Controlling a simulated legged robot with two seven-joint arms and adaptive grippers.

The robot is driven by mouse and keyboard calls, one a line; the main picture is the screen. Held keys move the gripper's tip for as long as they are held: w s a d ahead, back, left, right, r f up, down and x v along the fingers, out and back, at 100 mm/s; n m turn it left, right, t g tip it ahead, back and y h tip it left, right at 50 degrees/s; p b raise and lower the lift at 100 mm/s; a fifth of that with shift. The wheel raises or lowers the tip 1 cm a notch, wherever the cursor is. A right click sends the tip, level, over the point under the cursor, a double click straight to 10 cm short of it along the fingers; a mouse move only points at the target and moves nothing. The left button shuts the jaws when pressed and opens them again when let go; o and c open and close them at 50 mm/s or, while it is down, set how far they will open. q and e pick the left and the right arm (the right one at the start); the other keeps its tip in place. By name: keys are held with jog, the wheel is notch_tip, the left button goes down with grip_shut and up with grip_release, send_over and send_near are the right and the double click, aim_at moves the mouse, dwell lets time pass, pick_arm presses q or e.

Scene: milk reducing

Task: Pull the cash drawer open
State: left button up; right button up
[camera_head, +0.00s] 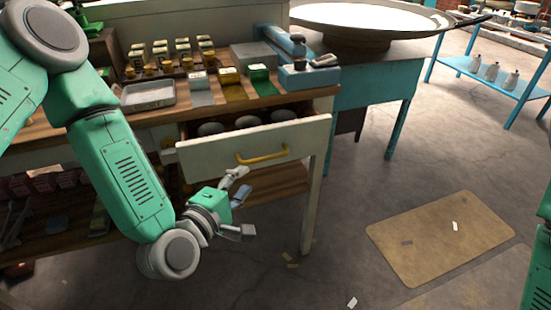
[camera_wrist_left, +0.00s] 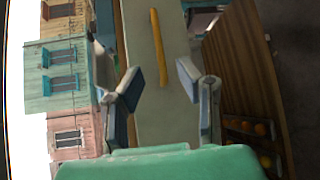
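The cash drawer (camera_head: 220,157) sits under the counter top and stands partly out, with its pale front tilted in view and several dark round items inside. Its yellow handle (camera_head: 262,155) is on the drawer front. My left gripper (camera_head: 243,205) is in front of and below the handle, with its fingers apart and nothing between them. In the left wrist view the open fingers (camera_wrist_left: 160,88) face the pale drawer front (camera_wrist_left: 150,118), and the yellow handle (camera_wrist_left: 158,47) lies beyond the fingertips, apart from them. My right gripper is not in view.
The counter (camera_head: 215,107) holds a metal tray (camera_head: 148,96), several small jars and a blue device (camera_head: 308,75). A lower shelf (camera_head: 270,184) lies beneath the drawer. A blue table (camera_head: 372,102) stands to the right. The floor in front is open, with a tan mat (camera_head: 440,240).

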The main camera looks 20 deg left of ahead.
aim_at(267, 158)
pick_arm(q)
jog(key=x, duration=0.7)
jog(key=b+x, duration=0.1)
jog(key=x, duration=0.3)
jog(key=shift+s+d+r, duration=0.1)
jog(key=shift+d, duration=0.25)
jog(key=shift+a, duration=0.15)
grip_shut()
